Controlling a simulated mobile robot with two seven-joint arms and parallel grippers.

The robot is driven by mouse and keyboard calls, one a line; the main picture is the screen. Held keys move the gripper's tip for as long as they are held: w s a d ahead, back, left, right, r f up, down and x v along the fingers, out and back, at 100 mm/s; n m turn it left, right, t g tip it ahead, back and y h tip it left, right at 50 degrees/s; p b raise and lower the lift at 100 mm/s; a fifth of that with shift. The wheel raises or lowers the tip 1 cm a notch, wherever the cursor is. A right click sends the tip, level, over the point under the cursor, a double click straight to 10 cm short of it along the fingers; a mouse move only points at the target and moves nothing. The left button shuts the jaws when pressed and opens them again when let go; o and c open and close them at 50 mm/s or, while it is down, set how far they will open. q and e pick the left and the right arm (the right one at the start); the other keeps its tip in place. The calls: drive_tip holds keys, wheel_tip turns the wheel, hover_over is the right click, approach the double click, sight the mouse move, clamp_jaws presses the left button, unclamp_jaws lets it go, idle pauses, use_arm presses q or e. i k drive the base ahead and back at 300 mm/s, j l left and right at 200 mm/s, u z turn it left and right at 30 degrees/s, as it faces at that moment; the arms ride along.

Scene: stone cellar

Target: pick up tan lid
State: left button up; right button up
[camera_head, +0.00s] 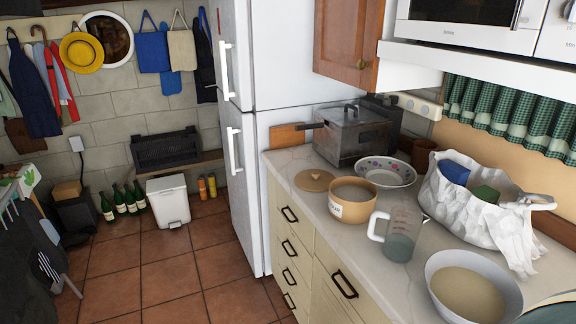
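The tan lid (313,180) is a flat, round disc with a small dot near its middle. It lies on the light countertop (330,224) near the front edge, above the drawers. A tan round canister (352,209) with a pale label stands just right of the lid; its top is open and it looks filled with something pale. Neither of my grippers shows in the head view.
A metal fryer (357,137) stands behind the lid, with a patterned bowl (386,173) to its right. A clear measuring jug (399,236), a white bag (470,210) and a large white bowl (512,290) crowd the right. The white fridge (238,190) stands left of the counter.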

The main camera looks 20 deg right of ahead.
sight(313, 181)
drive_tip(key=i+z, duration=0.15)
drive_tip(key=i, duration=0.35)
drive_tip(key=i+j+z, duration=0.2)
drive_tip(key=i, duration=0.25)
drive_tip(key=i+j+z, duration=0.15)
drive_tip(key=i, duration=0.35)
drive_tip(key=i+j+z, duration=0.15)
drive_tip(key=z, duration=0.25)
drive_tip(key=i+j+z, duration=0.5)
drive_tip(key=z, duration=0.25)
drive_tip(key=i, duration=0.05)
